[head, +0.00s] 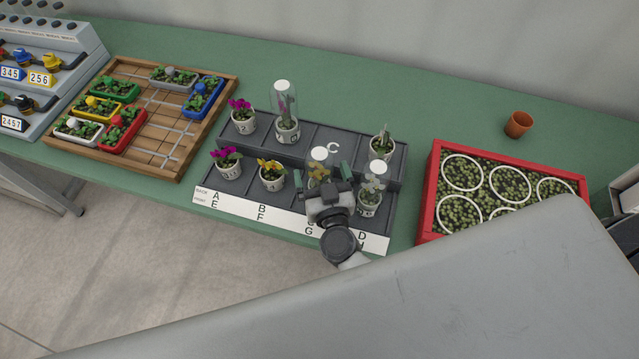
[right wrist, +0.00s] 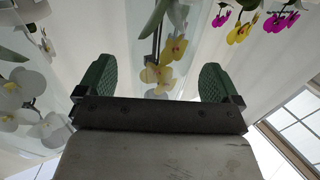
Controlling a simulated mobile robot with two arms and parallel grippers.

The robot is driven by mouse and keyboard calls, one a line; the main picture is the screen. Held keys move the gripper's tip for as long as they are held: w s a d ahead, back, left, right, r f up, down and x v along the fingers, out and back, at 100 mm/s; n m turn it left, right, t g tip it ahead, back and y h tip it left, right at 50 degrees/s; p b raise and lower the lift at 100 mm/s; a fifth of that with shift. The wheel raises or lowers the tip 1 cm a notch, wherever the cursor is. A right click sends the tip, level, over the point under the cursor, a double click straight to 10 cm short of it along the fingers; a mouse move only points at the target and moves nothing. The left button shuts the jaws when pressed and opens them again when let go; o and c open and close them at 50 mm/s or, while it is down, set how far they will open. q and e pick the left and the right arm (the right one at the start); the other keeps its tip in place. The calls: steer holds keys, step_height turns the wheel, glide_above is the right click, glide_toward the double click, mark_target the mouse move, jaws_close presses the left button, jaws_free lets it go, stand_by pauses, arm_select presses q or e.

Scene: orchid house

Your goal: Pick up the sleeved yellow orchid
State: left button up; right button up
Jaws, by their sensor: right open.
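The sleeved yellow orchid (head: 317,171) stands upright in the front row of the dark tray (head: 225,188), near label G. A clear sleeve with a pale top is around it; its pot is hidden behind my gripper. My right gripper (head: 322,177) is open, with one green finger on each side of the sleeve. In the right wrist view yellow blooms (right wrist: 165,62) show between the two fingers (right wrist: 157,80), with gaps on both sides. My left gripper is not in view.
A white orchid (head: 371,187) stands close on the right and an unsleeved yellow orchid (head: 271,171) on the left. A red-framed tray (head: 432,190) and wooden tray (head: 178,170) flank the dark tray. Compartment C is empty.

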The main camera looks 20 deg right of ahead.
steer(key=shift+w+d, duration=0.15)
steer(key=shift+w, duration=1)
steer(key=c, duration=1.4)
